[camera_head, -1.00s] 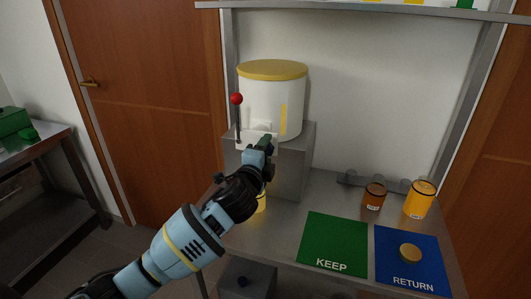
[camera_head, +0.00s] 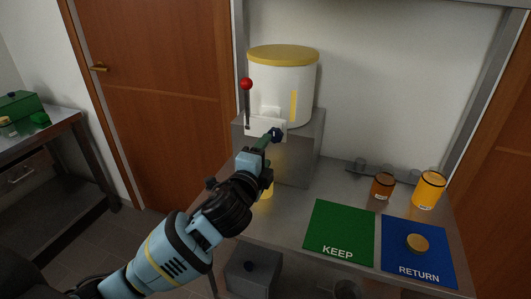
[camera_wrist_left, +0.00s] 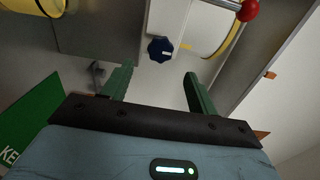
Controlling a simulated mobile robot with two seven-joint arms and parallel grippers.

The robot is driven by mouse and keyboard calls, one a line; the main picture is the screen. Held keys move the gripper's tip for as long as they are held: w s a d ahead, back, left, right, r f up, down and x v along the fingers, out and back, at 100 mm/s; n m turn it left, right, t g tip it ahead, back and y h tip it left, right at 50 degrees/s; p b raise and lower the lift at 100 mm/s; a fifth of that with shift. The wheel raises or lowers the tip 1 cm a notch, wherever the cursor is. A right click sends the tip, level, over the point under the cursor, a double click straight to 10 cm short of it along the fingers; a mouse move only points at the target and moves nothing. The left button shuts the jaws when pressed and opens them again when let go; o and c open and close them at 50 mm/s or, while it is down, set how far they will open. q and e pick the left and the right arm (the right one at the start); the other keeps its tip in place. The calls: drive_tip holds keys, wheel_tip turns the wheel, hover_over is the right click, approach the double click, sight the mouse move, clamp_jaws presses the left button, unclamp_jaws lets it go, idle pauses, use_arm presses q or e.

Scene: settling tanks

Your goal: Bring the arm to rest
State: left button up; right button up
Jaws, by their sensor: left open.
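My left arm comes in from the lower left. Its gripper (camera_head: 265,143) has green fingers pointing at the white tank (camera_head: 277,95) with a yellow lid. In the left wrist view the fingers (camera_wrist_left: 158,78) are spread with nothing between them. A dark blue knob (camera_head: 277,134) on the tank's white front block shows just beyond the fingertips. It also shows clear of them in the left wrist view (camera_wrist_left: 160,50). My right gripper is out of view.
A lever with a red ball (camera_head: 246,84) stands beside the tank. A yellow container (camera_head: 267,190) is partly hidden behind my arm. A green KEEP mat (camera_head: 340,228), a blue RETURN mat (camera_head: 398,262) with a yellow-topped disc, and amber jars (camera_head: 428,190) occupy the right side.

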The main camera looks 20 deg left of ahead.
use_arm(q)
drive_tip(key=shift+f, duration=0.1)
drive_tip(key=s+f+n+g+h, duration=0.15)
drive_tip(key=s+f, duration=0.25)
drive_tip(key=f, duration=0.4)
drive_tip(key=s+d+f+n+g, duration=0.1)
drive_tip(key=s+f+n+g, duration=0.2)
drive_tip(key=f, duration=0.5)
drive_tip(key=s+f+n, duration=0.3)
drive_tip(key=s+f, duration=0.3)
drive_tip(key=f, duration=0.1)
drive_tip(key=s+a+f+n+g, duration=0.1)
drive_tip(key=s+f+n+g, duration=0.1)
drive_tip(key=s+f+n, duration=0.2)
drive_tip(key=s+a+f+n+g, duration=0.2)
drive_tip(key=s+f+n, duration=0.3)
drive_tip(key=s+f, duration=0.6)
drive_tip(key=s, duration=0.7)
